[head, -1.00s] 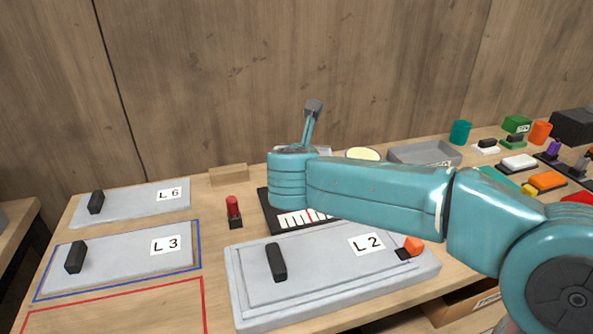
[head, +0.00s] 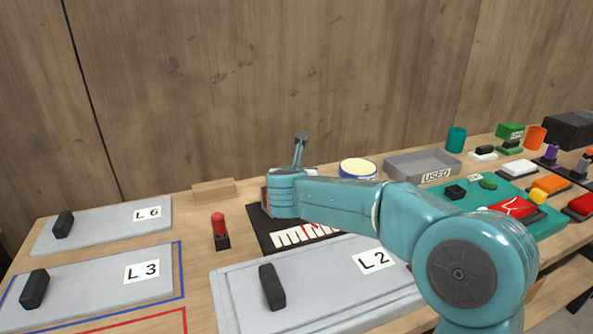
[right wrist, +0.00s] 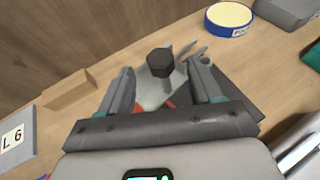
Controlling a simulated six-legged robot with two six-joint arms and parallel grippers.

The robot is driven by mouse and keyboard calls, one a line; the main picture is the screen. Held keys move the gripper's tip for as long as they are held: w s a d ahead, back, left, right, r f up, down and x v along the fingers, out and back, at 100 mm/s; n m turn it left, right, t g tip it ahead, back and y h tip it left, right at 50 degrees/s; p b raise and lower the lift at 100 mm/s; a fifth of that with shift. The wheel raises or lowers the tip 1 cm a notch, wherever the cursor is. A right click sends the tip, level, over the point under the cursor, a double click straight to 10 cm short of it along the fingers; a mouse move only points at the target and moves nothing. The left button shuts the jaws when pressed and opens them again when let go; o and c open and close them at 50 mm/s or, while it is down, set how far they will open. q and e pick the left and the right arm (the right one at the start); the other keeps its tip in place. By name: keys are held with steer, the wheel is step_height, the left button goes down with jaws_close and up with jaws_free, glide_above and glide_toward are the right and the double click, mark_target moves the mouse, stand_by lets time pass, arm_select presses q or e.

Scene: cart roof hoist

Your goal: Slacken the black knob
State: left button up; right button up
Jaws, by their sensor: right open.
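The black knob (right wrist: 160,63) is a dark hexagonal head in the right wrist view. It stands above a grey part (right wrist: 155,92) whose full shape is hidden. My right gripper (right wrist: 166,68) is open, with one finger on each side of the knob and visible gaps between. I cannot tell whether the knob is at fingertip depth. In the head view my right gripper (head: 283,195) is over the back edge of a black board with a white scale (head: 270,240); its fingers and the knob are hidden there. My left gripper is not in view.
Grey panels L 6 (head: 100,232), L 3 (head: 90,285) and L 2 (head: 330,290) carry black handles. A red-topped post (head: 219,228), wooden block (head: 213,190), blue-rimmed round container (head: 357,169) and USED tray (head: 405,165) surround the board. A teal mat (head: 455,210) is right.

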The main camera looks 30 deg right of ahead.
steer(key=x, duration=0.5)
steer(key=shift+w+d+f, duration=0.1)
steer(key=shift+w+d, duration=0.05)
steer(key=shift+w, duration=0.05)
steer(key=c, duration=1)
steer(key=shift+o, duration=0.2)
